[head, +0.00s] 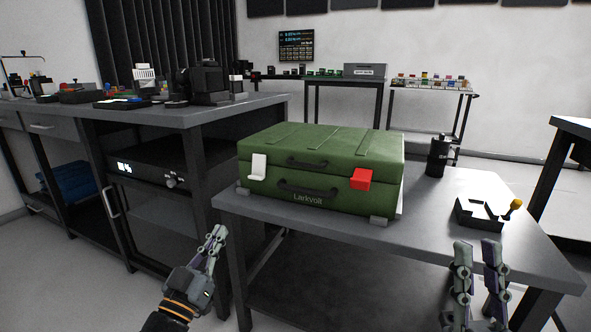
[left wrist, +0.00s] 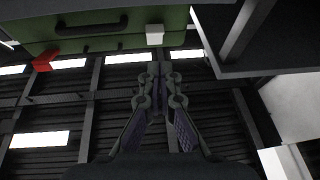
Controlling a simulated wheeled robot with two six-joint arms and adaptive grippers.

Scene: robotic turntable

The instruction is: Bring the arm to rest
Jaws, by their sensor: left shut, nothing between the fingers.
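My left gripper (head: 217,232) is shut and empty, low in front of the grey table's left front corner. In the left wrist view its fingers (left wrist: 155,72) are together with nothing between them. My right gripper (head: 478,248) is at the lower right of the head view, its two fingers apart and nothing visible between them. It is near the front edge of the grey table, and its lower part is cut off by the picture's edge.
A closed green case (head: 320,152) with a white latch (head: 258,167) and a red latch (head: 361,179) lies on the grey table (head: 425,218). A black bottle (head: 438,157) and a dark holder (head: 478,214) stand to its right. A workbench (head: 185,118) stands left.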

